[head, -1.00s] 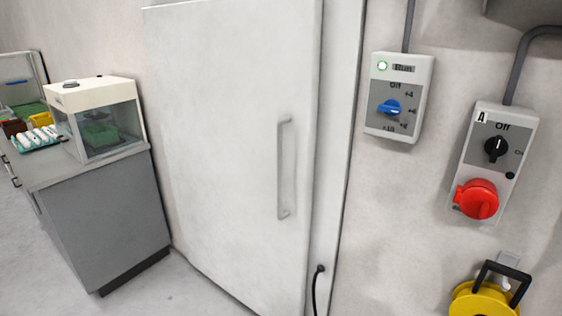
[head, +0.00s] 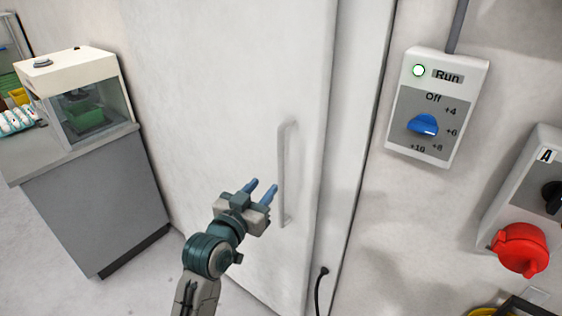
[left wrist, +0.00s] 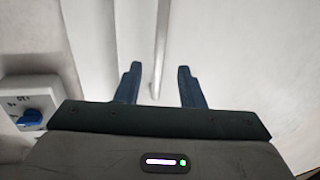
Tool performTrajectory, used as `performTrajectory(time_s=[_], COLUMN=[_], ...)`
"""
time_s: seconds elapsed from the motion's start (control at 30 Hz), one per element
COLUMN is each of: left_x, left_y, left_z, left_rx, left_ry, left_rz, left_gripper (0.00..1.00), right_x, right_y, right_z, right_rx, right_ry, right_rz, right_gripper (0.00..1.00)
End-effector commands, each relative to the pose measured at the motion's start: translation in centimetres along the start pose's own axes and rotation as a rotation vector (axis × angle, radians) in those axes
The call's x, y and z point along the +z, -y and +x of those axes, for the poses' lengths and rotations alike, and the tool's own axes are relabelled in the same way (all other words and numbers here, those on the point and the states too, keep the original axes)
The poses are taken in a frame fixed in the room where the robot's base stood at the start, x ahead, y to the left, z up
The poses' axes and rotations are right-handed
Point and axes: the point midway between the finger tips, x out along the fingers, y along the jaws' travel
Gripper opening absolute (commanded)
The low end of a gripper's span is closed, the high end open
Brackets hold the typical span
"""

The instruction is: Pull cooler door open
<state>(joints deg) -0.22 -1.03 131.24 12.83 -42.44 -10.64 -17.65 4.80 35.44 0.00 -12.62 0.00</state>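The white cooler door (head: 220,100) is shut in its frame in the head view. Its long upright handle (head: 283,170) is near the door's right edge. My left gripper (head: 264,190) is open, in front of the door and just left of the lower handle in the picture. In the left wrist view the handle (left wrist: 160,50) shows between the two open fingers of the gripper (left wrist: 158,85), nearer the left one; contact is not visible. My right gripper is not in view.
A control box (head: 437,105) with a blue knob is on the wall right of the door. A second box with a red switch (head: 520,250) is further right. A grey cabinet (head: 95,205) with a glass-fronted case (head: 88,100) stands left. A cable hangs beside the door.

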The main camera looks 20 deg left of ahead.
Motion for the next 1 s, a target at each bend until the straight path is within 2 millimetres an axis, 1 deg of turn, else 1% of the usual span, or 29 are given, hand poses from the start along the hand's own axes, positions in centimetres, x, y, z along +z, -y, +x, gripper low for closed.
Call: performTrajectory(time_s=[0.03, 0.17, 0.4, 0.5, 0.6, 0.7, 0.8, 1.0], left_x=[-0.6, -0.9, -1.0, -1.0, -0.8, -0.8, -0.7, -0.6], left_y=[-0.1, -0.1, -0.1, -0.1, -0.1, -0.1, -0.1, -0.1], left_z=[0.1, 1.4, 6.1, 7.8, 9.2, 10.0, 10.4, 10.6], left_rx=[0.001, 0.002, 0.002, 0.002, 0.001, 0.001, 0.001, 0.001], left_ry=[-0.009, -0.01, -0.01, -0.01, -0.008, -0.009, -0.01, -0.009], left_rz=[0.001, 0.001, -0.001, 0.0, 0.001, 0.0, 0.0, 0.001], left_gripper=[0.35, 0.35, 0.35, 0.35, 0.35, 0.35, 0.35, 0.35], right_x=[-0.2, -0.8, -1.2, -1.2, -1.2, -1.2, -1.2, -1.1], right_y=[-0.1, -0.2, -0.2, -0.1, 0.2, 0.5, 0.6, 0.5], right_z=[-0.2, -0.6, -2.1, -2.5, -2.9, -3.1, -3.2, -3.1], right_rx=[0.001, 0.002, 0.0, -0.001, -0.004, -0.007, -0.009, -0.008], right_ry=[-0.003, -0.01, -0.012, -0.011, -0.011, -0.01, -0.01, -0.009], right_rz=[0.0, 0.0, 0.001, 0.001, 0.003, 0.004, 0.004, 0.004], right_gripper=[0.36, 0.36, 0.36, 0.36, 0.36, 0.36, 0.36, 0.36])
